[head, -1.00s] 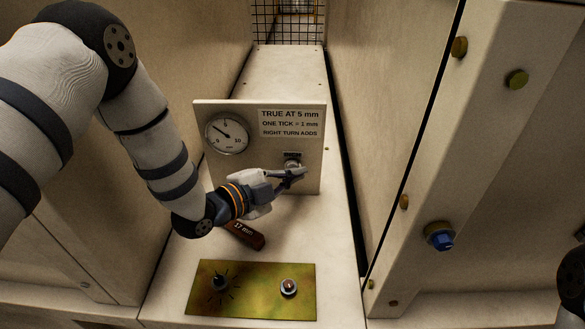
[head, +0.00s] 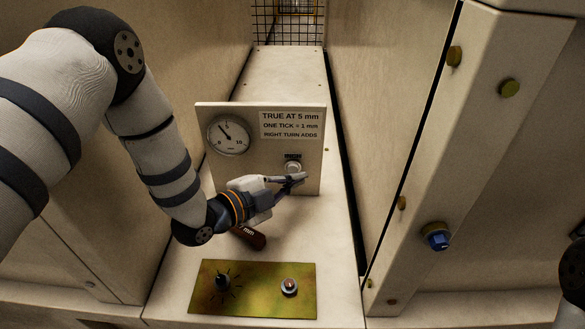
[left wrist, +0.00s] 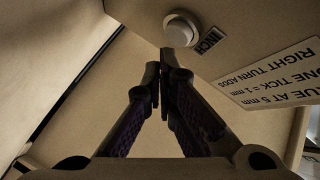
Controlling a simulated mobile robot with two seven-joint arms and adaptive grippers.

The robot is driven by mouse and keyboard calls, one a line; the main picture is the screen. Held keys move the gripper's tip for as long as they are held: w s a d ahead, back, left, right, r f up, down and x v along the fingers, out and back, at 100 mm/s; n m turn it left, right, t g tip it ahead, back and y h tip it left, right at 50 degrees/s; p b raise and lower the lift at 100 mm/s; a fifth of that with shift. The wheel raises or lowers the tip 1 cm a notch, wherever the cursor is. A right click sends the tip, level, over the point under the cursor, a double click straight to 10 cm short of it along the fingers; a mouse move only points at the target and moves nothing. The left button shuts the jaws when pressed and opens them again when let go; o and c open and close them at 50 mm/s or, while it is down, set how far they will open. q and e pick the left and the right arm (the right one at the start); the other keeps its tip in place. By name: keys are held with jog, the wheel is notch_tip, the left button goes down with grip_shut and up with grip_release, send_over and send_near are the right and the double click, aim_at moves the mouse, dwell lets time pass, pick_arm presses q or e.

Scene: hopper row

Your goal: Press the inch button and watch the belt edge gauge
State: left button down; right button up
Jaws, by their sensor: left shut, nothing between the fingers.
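The inch button (head: 292,167) is a pale round button on the upright cream panel (head: 262,170). In the left wrist view the button (left wrist: 180,28) shows beside its INCH label (left wrist: 208,41). My left gripper (head: 301,178) is shut and empty, its tips just below the button in the head view. In the left wrist view the closed fingertips (left wrist: 166,72) are near the button with a visible gap. The round gauge (head: 228,135) is on the same panel, left of the label plate; its needle points up and left, a little short of 5. My right gripper is not in view.
A yellow-green plate (head: 252,302) in front carries a black knob (head: 222,281) and a round control (head: 289,286). A blue-headed bolt (head: 437,241) sticks out on the right post. Tall walls flank the panel.

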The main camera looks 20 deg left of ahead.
pick_arm(q)
jog(key=s+p, duration=0.1)
jog(key=s, duration=0.1)
jog(key=s+d, duration=0.1)
jog(key=s, duration=0.2)
jog(key=shift+d+f+p, duration=0.1)
jog(key=shift+d+p, duration=0.1)
jog(key=shift+p, duration=0.15)
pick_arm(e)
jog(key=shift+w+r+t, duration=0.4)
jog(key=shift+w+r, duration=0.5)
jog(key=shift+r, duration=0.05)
